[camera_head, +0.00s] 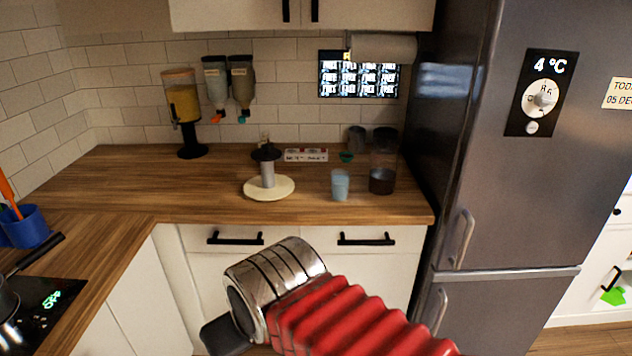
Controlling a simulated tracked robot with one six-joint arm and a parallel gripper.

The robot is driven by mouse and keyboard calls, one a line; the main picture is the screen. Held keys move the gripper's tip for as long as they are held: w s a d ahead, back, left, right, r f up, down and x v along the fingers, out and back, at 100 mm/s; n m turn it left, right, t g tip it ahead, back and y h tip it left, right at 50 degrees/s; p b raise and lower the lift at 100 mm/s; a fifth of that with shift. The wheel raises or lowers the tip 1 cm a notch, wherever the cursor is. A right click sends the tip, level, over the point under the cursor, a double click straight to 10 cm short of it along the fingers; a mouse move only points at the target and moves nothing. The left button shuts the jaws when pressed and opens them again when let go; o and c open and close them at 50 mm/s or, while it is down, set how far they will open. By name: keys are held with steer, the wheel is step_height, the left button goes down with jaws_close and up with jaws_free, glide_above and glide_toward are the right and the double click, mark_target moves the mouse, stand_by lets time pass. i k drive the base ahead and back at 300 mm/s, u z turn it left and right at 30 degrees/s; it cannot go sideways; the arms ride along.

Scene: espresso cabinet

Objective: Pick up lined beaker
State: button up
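A small light-blue cup (340,185) stands upright on the wooden counter near its front edge, right of centre. It looks most like the lined beaker, but I cannot make out lines on it. A taller dark see-through container (383,160) stands just behind and right of it. My gripper (218,336) shows as a dark part at the end of my red and silver arm, low in the picture in front of the drawers. It is well below and left of the cup and apart from it. Its fingers cannot be made out clearly.
A white box (305,155) and a grey cup (356,139) are behind. A tall fridge (500,170) bounds the right.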

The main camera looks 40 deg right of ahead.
mark_target(340, 186)
steer(key=z, duration=0.1)
steer(key=i, duration=1.15)
steer(key=z, duration=0.25)
